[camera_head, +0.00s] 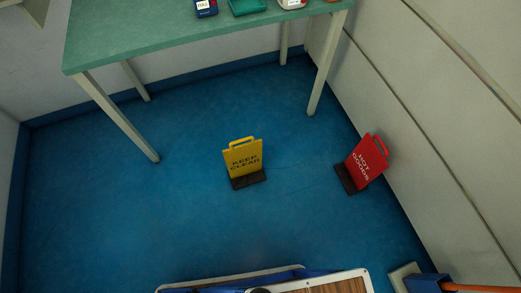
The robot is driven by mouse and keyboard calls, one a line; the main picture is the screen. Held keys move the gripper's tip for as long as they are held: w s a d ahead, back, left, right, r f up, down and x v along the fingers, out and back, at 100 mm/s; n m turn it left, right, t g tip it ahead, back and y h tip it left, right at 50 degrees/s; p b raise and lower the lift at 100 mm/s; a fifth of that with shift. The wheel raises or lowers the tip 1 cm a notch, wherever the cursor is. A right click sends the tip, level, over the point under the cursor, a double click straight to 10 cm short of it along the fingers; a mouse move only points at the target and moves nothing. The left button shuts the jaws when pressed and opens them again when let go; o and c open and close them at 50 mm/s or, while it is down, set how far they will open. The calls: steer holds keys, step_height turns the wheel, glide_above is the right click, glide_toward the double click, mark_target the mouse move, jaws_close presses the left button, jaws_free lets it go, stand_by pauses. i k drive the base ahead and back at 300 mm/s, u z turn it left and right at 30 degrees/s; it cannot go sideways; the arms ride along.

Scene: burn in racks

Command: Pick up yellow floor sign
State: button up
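The yellow floor sign (243,161) stands upright on the blue floor near the middle of the head view. It reads "KEEP CLEAR", has a loop handle on top and a dark base. It stands apart from everything around it, in front of the green table. No gripper shows in this view, so I cannot see its state or where it is.
A red "HOT GOODS" sign (366,163) stands to the right, close to the wall. A green table (150,32) with small devices on top is behind, its pale legs reaching the floor. A blue object with an orange handle (480,288) is at bottom right. Floor around the yellow sign is clear.

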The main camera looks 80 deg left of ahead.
mark_target(243, 162)
steer(key=u, duration=2.7)
steer(key=k, duration=1.3)
steer(key=u, duration=0.85)
steer(key=i, duration=1.85)
steer(key=z, duration=1.1)
